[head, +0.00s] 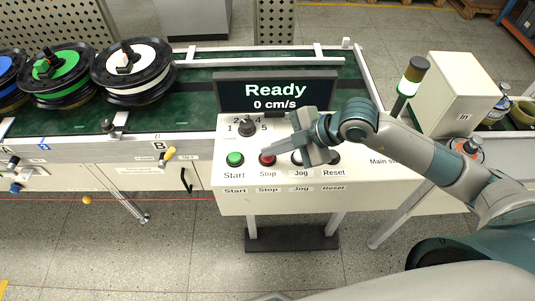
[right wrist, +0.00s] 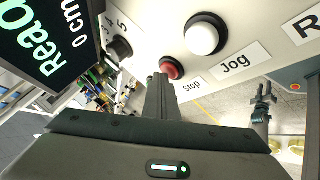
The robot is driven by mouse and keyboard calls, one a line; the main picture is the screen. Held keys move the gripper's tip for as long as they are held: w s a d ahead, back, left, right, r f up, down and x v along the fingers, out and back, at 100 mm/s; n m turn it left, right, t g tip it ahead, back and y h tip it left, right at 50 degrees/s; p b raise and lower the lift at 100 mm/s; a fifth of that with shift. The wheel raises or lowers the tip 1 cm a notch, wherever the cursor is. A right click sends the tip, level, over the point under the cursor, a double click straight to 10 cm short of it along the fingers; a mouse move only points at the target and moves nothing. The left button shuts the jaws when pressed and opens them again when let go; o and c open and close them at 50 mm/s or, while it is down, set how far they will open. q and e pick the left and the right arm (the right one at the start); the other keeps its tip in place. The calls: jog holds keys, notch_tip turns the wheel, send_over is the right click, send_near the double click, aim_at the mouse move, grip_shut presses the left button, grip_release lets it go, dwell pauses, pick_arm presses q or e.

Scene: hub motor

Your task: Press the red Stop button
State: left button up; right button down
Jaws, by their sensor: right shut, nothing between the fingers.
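The red Stop button (head: 267,160) sits on the white control panel, between the green Start button (head: 234,159) and the Jog button. My right gripper (head: 266,152) is shut and empty, with its fingertips at the Stop button, partly covering it. In the right wrist view the closed fingertips (right wrist: 160,78) are right beside the red button (right wrist: 173,67); I cannot tell whether they touch it. The display (head: 276,93) reads "Ready" and "0 cm/s". My left gripper (right wrist: 263,93) shows small in the right wrist view, its fingers apart; it is outside the head view.
The white Jog button (right wrist: 203,36) is close to Stop. A black selector knob (head: 247,125) stands above Start. Spools (head: 133,68) rest on the green conveyor at left. A lit stack light (head: 411,77) and a white box (head: 455,93) stand at right.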

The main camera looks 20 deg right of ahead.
aim_at(273, 158)
dwell(0.4)
jog(key=shift+r+p, duration=0.9)
jog(key=shift+r, duration=0.1)
notch_tip(273, 158, up, 5)
jog(key=p, duration=0.4)
dwell(0.9)
